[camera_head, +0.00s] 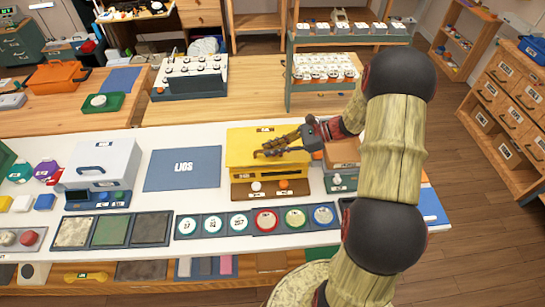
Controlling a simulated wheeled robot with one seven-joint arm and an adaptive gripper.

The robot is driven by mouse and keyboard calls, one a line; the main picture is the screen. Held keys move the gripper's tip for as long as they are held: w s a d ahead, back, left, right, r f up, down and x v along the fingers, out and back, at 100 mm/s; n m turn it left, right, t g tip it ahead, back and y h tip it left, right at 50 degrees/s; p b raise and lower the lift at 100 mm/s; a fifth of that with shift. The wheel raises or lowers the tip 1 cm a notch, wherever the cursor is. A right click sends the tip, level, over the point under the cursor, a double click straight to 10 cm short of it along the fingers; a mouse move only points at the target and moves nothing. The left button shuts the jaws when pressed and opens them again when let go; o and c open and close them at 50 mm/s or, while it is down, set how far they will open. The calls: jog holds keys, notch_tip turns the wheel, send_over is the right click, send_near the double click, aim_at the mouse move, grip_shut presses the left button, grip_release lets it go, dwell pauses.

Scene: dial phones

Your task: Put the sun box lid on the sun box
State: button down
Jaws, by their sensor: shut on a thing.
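The yellow sun box (262,174) stands on the white table, with a small label on its front and a brown base with knobs below it. The yellow sun box lid (238,140) is over the top of the box. My gripper (268,150) reaches in from the right and is shut on the lid, near its middle. The fingers hide the lid's handle. I cannot tell whether the lid rests on the box or hangs just above it.
The blue LIDS mat (182,180) to the left is bare. A light grey box (104,160) stands further left. A brown-topped box (341,152) is close on the right, by my arm. Round dials (265,221) line the front.

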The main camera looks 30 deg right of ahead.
jog(key=shift+w+d+f, duration=0.15)
jog(key=shift+w+f, duration=0.1)
jog(key=shift+f, duration=0.1)
notch_tip(320, 180, down, 3)
jog(key=shift+w+d+f+b, duration=0.1)
jog(key=shift+f+b, duration=0.1)
jog(key=shift+b, duration=0.6)
jog(key=shift+r, duration=0.1)
jog(key=c, duration=1.9)
grip_release()
